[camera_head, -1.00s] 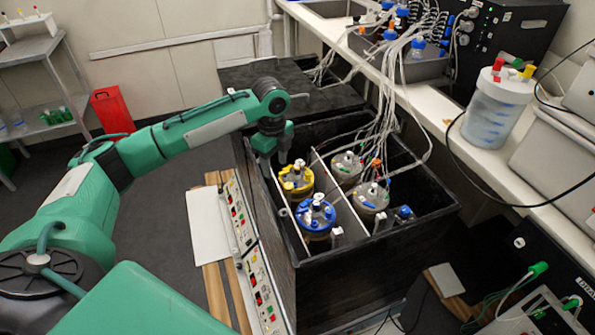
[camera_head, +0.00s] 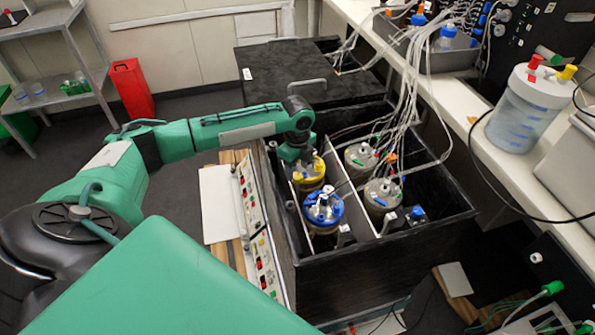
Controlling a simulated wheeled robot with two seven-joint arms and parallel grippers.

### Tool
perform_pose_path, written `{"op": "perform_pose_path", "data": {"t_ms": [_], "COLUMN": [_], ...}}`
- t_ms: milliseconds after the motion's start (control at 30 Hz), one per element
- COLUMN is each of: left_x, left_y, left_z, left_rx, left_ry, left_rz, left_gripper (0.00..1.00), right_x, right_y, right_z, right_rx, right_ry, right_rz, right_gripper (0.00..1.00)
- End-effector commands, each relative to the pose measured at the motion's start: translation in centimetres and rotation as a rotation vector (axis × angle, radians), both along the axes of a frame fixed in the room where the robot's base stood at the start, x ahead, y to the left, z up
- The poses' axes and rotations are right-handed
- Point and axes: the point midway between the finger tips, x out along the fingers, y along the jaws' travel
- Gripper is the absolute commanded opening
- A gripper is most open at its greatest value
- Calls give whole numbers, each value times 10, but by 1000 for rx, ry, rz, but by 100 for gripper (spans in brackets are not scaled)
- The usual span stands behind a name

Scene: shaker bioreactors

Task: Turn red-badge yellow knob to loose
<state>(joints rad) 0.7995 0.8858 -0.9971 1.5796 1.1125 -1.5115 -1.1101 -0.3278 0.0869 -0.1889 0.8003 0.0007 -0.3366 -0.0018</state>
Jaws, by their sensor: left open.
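My right gripper is not in view.
A blue-topped vessel (camera_head: 323,208) stands just in front, and two grey-topped vessels (camera_head: 361,157) (camera_head: 382,194) stand behind a light divider. White tubes (camera_head: 405,110) rise from the box. Control panels (camera_head: 266,265) line its left side. A closed black lid (camera_head: 305,75) lies behind.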

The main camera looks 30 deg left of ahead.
Motion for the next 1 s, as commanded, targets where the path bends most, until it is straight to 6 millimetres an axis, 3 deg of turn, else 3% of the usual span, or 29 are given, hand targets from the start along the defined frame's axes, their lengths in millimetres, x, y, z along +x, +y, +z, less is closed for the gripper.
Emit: {"op": "perform_pose_path", "data": {"t_ms": [200,533,767,1000], "left_x": [0,0,0,0], "left_y": [0,0,0,0], "left_z": [-22,-26,-25,-24], "left_rx": [0,0,0,0], "left_ry": [0,-1,-1,0], "left_rz": [1,0,0,12], "left_gripper": [50,50,7,6], "right_x": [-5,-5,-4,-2], "right_y": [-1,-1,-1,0], "right_z": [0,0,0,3], "right_rx": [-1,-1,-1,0], "right_ry": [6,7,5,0], "right_rz": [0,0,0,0], "right_gripper": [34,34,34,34]}}
